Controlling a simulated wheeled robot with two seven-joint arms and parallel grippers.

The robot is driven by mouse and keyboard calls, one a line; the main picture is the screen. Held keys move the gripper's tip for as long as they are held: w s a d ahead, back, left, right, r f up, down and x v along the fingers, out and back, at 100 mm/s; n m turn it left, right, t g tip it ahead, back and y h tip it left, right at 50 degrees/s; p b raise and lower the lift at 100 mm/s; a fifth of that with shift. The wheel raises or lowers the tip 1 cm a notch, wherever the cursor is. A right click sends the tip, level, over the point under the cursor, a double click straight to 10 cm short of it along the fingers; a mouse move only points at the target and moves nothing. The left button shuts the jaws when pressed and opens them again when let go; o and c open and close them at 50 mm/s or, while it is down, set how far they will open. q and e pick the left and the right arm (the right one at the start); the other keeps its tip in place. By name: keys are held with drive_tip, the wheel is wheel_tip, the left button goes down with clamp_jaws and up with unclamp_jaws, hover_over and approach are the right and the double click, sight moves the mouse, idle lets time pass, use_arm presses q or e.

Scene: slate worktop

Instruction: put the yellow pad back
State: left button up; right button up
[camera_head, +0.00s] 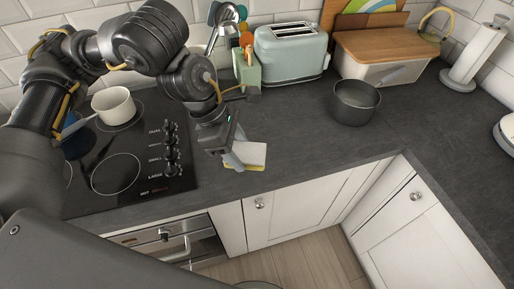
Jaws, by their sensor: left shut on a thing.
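The yellow pad (257,168) shows as a thin yellow edge under a pale, whitish square face (250,153). It is at the front part of the slate worktop, just right of the black hob. My left gripper (233,158) comes down from above and is shut on the pad at its left side. The gripper hides part of the pad's left edge. I cannot tell whether the pad touches the worktop or is held slightly above it. My right gripper is not in view.
The black hob (150,170) with a white pot (114,105) is at left. A mint toaster (291,52), a utensil holder (247,72) and a bread bin (380,55) line the back. A dark saucepan (355,103) stands right. The worktop (310,135) between is clear.

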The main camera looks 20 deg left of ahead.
use_arm(q)
drive_tip(key=shift+w, duration=0.2)
drive_tip(key=w+f+p, duration=0.1)
drive_tip(key=w+f, duration=0.2)
drive_tip(key=w, duration=0.1)
drive_tip(key=w+a+f+p, duration=0.1)
drive_tip(key=w+f, duration=0.2)
drive_tip(key=w, duration=0.1)
drive_tip(key=w+f+p, duration=0.1)
drive_tip(key=w+f, duration=0.2)
drive_tip(key=w, duration=0.2)
drive_tip(key=shift+w+a+f+p, duration=0.1)
drive_tip(key=shift+a+f+p, duration=0.05)
drive_tip(key=shift+f+p, duration=0.15)
drive_tip(key=shift+w+f, duration=0.1)
drive_tip(key=shift+f, duration=0.1)
wheel_tip(320, 180, down, 3)
drive_tip(key=shift+r+p, duration=0.15)
drive_tip(key=shift+p, duration=0.9)
drive_tip(key=shift+f, duration=0.2)
drive_tip(key=shift+f, duration=0.1)
